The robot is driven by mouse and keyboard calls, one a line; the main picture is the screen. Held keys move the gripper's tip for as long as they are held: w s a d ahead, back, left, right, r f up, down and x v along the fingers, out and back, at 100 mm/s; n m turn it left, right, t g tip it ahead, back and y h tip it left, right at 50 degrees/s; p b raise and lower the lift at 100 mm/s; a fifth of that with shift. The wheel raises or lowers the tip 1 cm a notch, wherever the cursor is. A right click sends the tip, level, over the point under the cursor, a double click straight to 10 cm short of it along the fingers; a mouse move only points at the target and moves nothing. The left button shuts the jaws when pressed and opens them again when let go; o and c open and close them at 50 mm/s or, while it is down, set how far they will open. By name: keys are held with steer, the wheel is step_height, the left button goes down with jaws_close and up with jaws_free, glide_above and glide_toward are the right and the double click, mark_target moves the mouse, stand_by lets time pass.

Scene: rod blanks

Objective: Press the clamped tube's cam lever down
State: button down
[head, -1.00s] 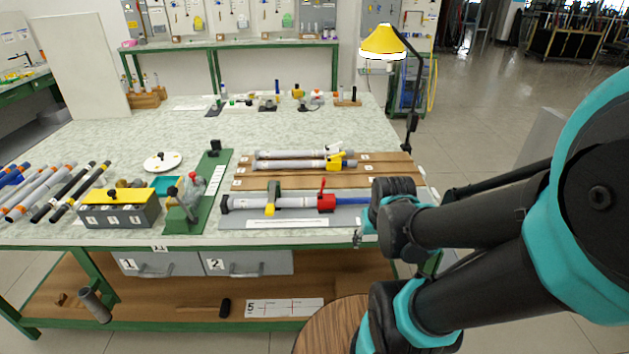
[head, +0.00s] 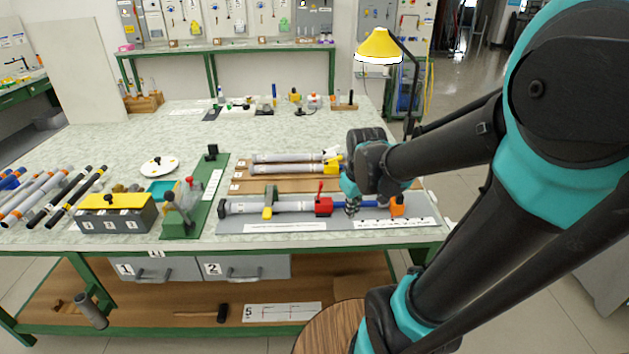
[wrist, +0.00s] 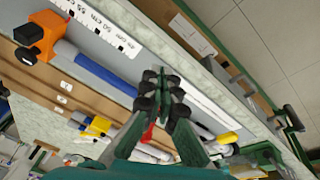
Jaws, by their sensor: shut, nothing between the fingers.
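The grey tube (head: 290,205) lies in a fixture on a grey board (head: 290,219) at the bench's front edge. A yellow-footed clamp with a dark green upright (head: 270,201) sits across it. A red block (head: 323,206) sits at the tube's right end, and its red lever (head: 320,189) stands upright. In the wrist view the red lever (wrist: 147,134) is partly hidden behind my gripper (wrist: 163,92). My gripper (head: 352,207) is shut and empty, just right of the red block, over the blue rod (head: 375,205). The blue rod also shows in the wrist view (wrist: 105,74).
An orange stop (head: 397,205) stands at the rod's right end beside a printed scale (head: 393,223). Behind are brown racks with more tubes (head: 290,168). A green fixture (head: 195,210) stands to the left. A yellow lamp (head: 378,46) rises behind my arm.

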steer(key=w+a+r+n+g, duration=0.3)
steer(key=w+a+r+n, duration=0.9)
steer(key=w+a, duration=0.2)
steer(key=shift+w+r+n+h, duration=0.2)
steer(key=shift+n+h, duration=0.1)
steer(key=shift+h, duration=0.1)
steer(key=shift+f, duration=0.1)
steer(key=d+f, duration=0.1)
steer(key=f, duration=0.2)
steer(key=d+f, duration=0.1)
steer(key=f, duration=0.3)
steer(key=d+f, duration=0.1)
steer(key=f, duration=0.2)
steer(key=shift+s+d+f, duration=0.1)
steer(key=shift+d+f, duration=0.15)
steer(key=shift+d, duration=0.6)
